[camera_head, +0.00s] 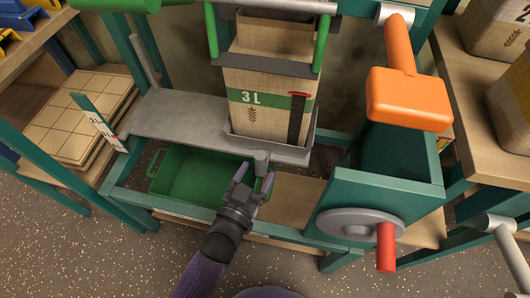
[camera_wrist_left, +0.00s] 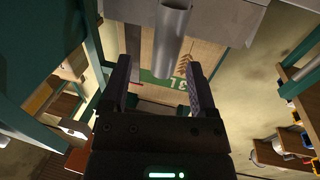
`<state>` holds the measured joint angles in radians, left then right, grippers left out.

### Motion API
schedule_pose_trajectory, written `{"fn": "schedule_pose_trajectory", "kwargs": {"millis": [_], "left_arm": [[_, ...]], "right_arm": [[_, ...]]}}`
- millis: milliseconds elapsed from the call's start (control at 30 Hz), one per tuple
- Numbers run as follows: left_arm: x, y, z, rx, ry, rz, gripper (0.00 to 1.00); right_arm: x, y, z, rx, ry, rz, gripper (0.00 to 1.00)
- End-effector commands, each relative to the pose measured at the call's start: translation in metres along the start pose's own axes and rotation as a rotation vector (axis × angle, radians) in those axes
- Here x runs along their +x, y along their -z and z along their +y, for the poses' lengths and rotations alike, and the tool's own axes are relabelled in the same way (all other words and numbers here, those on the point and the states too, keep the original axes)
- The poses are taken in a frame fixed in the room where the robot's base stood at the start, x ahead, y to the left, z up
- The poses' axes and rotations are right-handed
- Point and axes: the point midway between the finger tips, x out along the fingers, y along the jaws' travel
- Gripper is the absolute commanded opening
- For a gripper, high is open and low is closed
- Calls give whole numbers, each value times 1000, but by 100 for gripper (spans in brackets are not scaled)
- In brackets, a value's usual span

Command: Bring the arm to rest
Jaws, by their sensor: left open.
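My left gripper (camera_head: 254,178) is open and empty, at the end of my purple arm that comes up from the bottom of the head view. It is in front of the machine, just below a short grey peg (camera_head: 261,158) on the front of the grey shelf. In the left wrist view the two fingers (camera_wrist_left: 160,66) stand apart, and a grey cylinder (camera_wrist_left: 172,35) shows beyond and between them. I cannot tell whether the fingers touch the peg. The wooden bucket marked 3 L (camera_head: 270,95) stands upright on a grey tray behind the peg. My right gripper is out of view.
A green bin (camera_head: 190,175) sits under the grey shelf (camera_head: 170,115), left of my gripper. A teal box with a grey wheel and red handle (camera_head: 386,248) stands right, below an orange mallet-shaped part (camera_head: 408,98). The speckled floor (camera_head: 90,255) in front is clear.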

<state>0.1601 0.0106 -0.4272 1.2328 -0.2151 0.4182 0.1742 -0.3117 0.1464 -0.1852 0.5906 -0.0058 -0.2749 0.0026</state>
Motion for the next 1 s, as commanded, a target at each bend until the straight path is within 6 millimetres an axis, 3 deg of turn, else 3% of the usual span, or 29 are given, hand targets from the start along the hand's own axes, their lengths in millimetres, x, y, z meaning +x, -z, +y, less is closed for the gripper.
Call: {"fn": "schedule_pose_trajectory", "kwargs": {"millis": [100, 233, 767, 867, 1000], "left_arm": [[-25, 4, 0, 1, 0, 0, 76], [-39, 2, 0, 0, 0, 0, 76], [-44, -1, 0, -1, 0, -2, 76], [-60, -2, 0, -1, 0, -4, 76], [-102, 0, 0, -1, 0, 1, 76]], "right_arm": [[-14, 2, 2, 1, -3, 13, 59], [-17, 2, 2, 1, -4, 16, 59], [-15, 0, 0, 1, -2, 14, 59], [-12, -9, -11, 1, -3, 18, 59], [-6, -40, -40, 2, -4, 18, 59]]}}
